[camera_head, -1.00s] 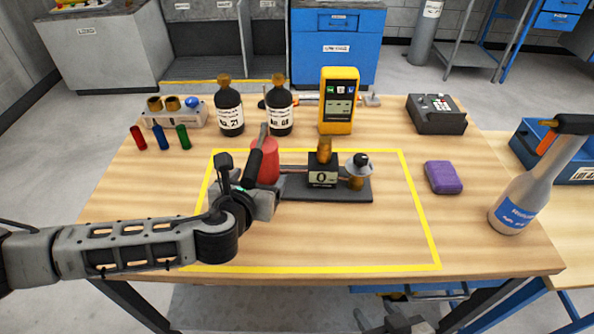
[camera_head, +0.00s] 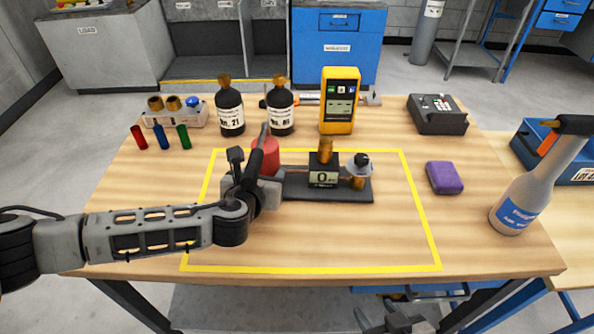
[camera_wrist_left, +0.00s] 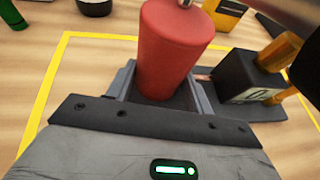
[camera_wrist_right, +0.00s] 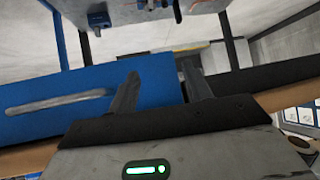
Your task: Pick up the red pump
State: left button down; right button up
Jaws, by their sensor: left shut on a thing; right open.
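The red pump (camera_head: 268,157) is a red cylinder standing at the left end of a dark base plate (camera_head: 345,192), inside the yellow outline on the table. It also shows large in the left wrist view (camera_wrist_left: 172,48), upright between the fingers. My left gripper (camera_wrist_left: 160,88) is shut on the red pump; in the head view its fingers (camera_head: 262,180) hide the pump's lower part. A black block with a display (camera_head: 323,179) and brass fittings sits on the plate beside the pump. My right gripper (camera_wrist_right: 160,90) is open and empty, low in front of the table in the head view (camera_head: 398,322).
Two dark bottles (camera_head: 231,110) and a yellow meter (camera_head: 340,100) stand behind the outline. The front part of the outlined area is clear.

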pick_arm(q)
jog(key=shift+w+d+r, duration=0.1)
jog(key=shift+w+r, duration=0.1)
jog(key=shift+r, duration=0.6)
notch_tip(320, 180, up, 2)
jog(key=shift+r, duration=0.1)
jog(key=s+r, duration=0.4)
jog(key=r, duration=0.1)
jog(key=shift+s+d+r+p, duration=0.2)
jog(key=shift+d+r+p, duration=0.05)
jog(key=shift+d+p, duration=0.05)
send_near(263, 154)
jog(key=shift+w+d+f, duration=0.3)
jog(key=shift+w+d, duration=0.05)
jog(key=shift+d, duration=0.25)
jog(key=shift+w+d+f, duration=0.3)
jog(key=shift+w+d, duration=0.05)
jog(key=shift+d, duration=0.3)
